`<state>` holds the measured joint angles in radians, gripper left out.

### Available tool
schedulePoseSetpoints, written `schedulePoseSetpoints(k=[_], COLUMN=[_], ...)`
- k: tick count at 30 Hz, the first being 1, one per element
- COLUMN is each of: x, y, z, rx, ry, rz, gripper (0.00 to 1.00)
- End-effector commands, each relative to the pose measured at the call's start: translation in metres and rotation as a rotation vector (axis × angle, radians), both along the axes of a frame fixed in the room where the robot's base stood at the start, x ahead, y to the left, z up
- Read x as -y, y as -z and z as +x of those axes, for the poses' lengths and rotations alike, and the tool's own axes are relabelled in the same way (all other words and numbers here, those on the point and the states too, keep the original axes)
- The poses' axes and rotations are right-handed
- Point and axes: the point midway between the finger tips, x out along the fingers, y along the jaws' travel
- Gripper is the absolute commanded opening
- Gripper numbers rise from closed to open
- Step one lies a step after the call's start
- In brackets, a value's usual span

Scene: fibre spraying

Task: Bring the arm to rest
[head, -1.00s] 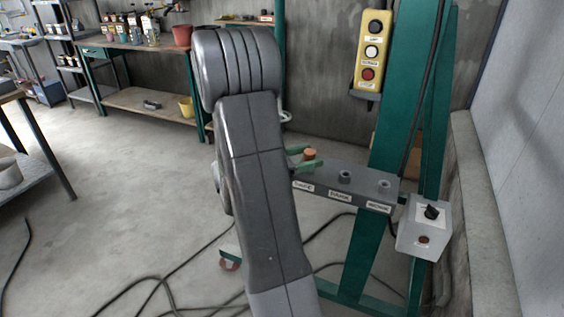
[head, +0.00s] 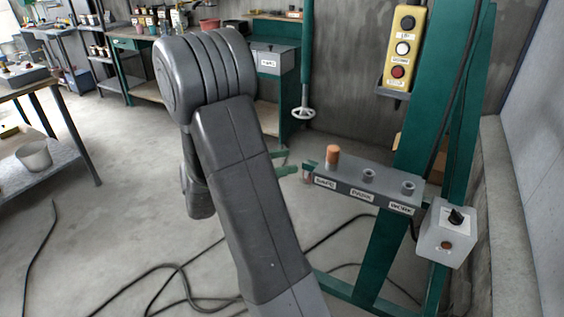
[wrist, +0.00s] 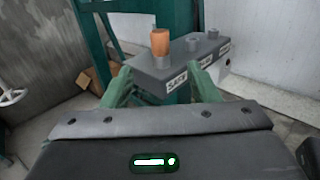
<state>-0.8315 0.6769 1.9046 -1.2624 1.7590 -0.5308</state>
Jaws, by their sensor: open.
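My gripper (head: 292,165) is at the end of my arm in the head view, with green fingers. In the wrist view my gripper (wrist: 158,72) has its two green fingers spread wide, with nothing held between them. An orange cylinder (head: 332,155) stands upright at the left end of a grey block (head: 345,178) on the green stand. In the wrist view the orange cylinder (wrist: 160,42) stands on the grey block (wrist: 150,72), beyond my fingertips and apart from them. My arm hides part of the gripper in the head view.
Two empty sockets (head: 369,175) sit on the block. A yellow button box (head: 404,48) and a grey switch box (head: 446,233) hang on the green stand (head: 418,150). A wall valve (head: 303,113) is behind. Cables (head: 165,275) cross the floor. Open floor lies left.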

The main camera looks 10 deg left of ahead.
Motion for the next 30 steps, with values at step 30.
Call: schedulePoseSetpoints(k=[30], x=[0.085], y=[0.0], z=[0.042], rx=[-0.001], ry=[0.005], rz=[0.0], gripper=[0.55])
